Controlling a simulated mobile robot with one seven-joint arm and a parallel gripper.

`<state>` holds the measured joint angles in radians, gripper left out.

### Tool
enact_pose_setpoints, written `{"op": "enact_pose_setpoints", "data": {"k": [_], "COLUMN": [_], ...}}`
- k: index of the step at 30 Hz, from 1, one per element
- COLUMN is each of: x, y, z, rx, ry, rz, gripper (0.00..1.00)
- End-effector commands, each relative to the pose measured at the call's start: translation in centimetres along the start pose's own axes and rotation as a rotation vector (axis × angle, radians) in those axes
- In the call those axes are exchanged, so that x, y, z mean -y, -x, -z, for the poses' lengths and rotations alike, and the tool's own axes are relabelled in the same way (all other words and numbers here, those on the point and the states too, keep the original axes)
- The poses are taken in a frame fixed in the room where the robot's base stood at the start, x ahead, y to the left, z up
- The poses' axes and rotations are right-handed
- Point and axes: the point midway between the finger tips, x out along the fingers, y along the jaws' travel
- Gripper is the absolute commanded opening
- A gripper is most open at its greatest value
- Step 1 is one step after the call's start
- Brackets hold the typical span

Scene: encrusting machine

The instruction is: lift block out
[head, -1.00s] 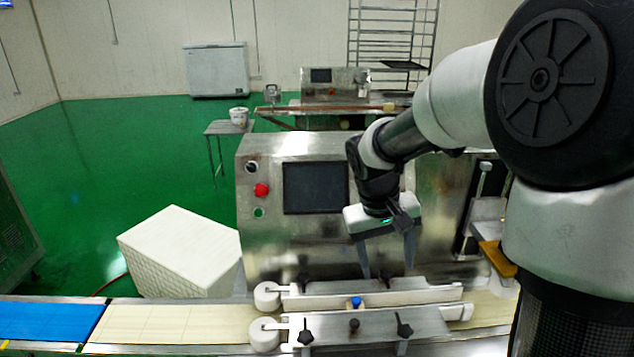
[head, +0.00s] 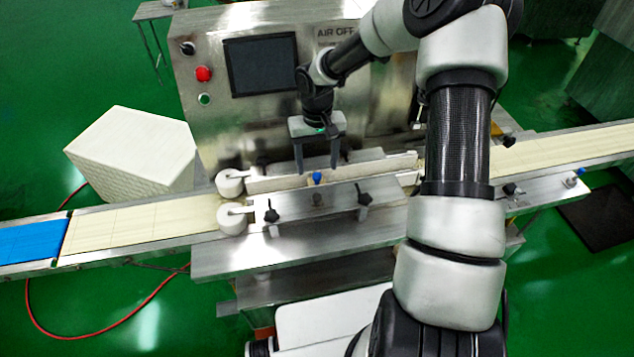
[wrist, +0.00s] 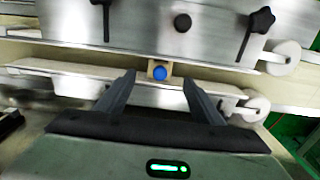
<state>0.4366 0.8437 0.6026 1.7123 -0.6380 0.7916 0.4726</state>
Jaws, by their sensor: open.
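A small pale block with a round blue top (head: 317,178) sits in the channel between the two guide rails of the machine's conveyor. In the wrist view the block (wrist: 160,72) shows between my fingertips, with its beige body just behind the blue part. My gripper (head: 317,169) points down at the rear rail, open and empty, with one finger on each side of the block. In the wrist view my gripper (wrist: 159,79) has its fingers clearly apart, with a gap to the block on both sides. Whether the fingertips are level with the block, I cannot tell.
The rear guide rail (head: 275,182) and front metal plate (head: 310,215) flank the channel. Black knobs (head: 365,194) and white rollers (head: 230,182) stand close by. The machine's panel with a dark screen (head: 262,64) rises behind. The cream belt (head: 140,224) is empty at left.

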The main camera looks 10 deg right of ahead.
Motion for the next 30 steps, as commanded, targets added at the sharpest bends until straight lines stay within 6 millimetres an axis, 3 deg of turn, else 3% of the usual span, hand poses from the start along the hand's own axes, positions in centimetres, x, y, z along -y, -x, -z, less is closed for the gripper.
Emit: {"op": "enact_pose_setpoints", "data": {"k": [6, 13, 18, 27, 30], "x": [0.1, 0.0, 0.0, 0.0, 0.0], "y": [-4.5, -8.0, -9.2, -9.4, -9.4], "z": [-0.1, -0.1, 0.0, 0.0, 0.0], "rx": [0.003, 0.003, 0.0, -0.001, -0.001], "ry": [0.001, 0.0, -0.001, -0.001, 0.0], "rz": [0.002, 0.001, 0.001, 0.0, 0.0], "gripper": [0.61, 0.61, 0.61, 0.61, 0.47]}}
